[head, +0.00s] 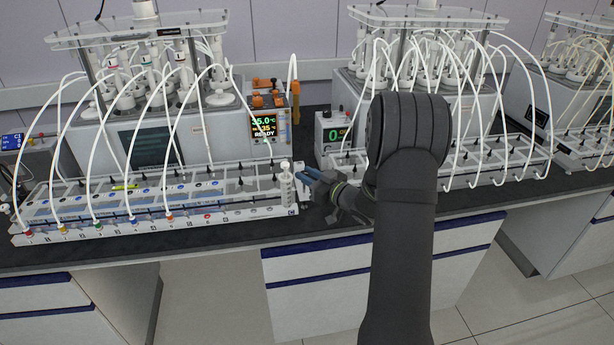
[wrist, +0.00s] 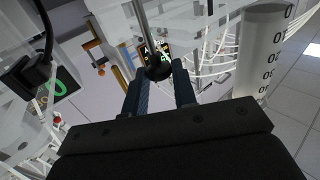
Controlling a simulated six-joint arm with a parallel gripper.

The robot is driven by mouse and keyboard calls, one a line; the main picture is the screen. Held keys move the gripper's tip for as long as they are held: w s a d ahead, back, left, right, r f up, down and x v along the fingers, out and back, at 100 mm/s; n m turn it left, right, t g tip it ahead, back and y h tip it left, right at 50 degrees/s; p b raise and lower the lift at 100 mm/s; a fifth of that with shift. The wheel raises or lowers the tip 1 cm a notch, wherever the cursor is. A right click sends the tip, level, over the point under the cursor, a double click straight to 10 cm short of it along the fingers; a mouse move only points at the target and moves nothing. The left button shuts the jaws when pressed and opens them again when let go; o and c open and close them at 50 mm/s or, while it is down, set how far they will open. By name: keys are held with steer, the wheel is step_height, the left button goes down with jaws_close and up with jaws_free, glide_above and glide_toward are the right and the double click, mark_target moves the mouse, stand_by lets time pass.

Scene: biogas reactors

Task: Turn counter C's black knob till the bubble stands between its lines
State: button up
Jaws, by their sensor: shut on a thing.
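Counter C (head: 240,212) is the long white tray unit at the left of the bench in the head view, with a "C" label at its right end. My gripper (head: 308,174) is at that right end, beside a white graduated cylinder (head: 286,182). In the wrist view my gripper (wrist: 160,84) has its two dark fingers on either side of a round black knob (wrist: 157,69) and is shut on it. A small yellow-green level vial (head: 125,187) shows on counter C's far left side; its bubble and lines are too small to make out.
A reactor unit with a lit display (head: 265,124) stands behind counter C. A small box with a green "0" (head: 338,134) stands right of it. Several white tubes arch over the counter. Another tubed counter (head: 480,168) lies to the right. The graduated cylinder (wrist: 262,50) is close on the right in the wrist view.

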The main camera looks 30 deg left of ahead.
steer(key=shift+w+n+g, duration=0.2)
steer(key=shift+n+g, duration=1)
steer(key=shift+g, duration=1)
steer(key=o, duration=1)
steer(key=shift+d, duration=0.1)
steer(key=d, duration=0.5)
steer(key=w+d, duration=0.1)
steer(key=d, duration=1.1)
steer(key=shift+w+d, duration=0.1)
steer(key=shift+w, duration=0.1)
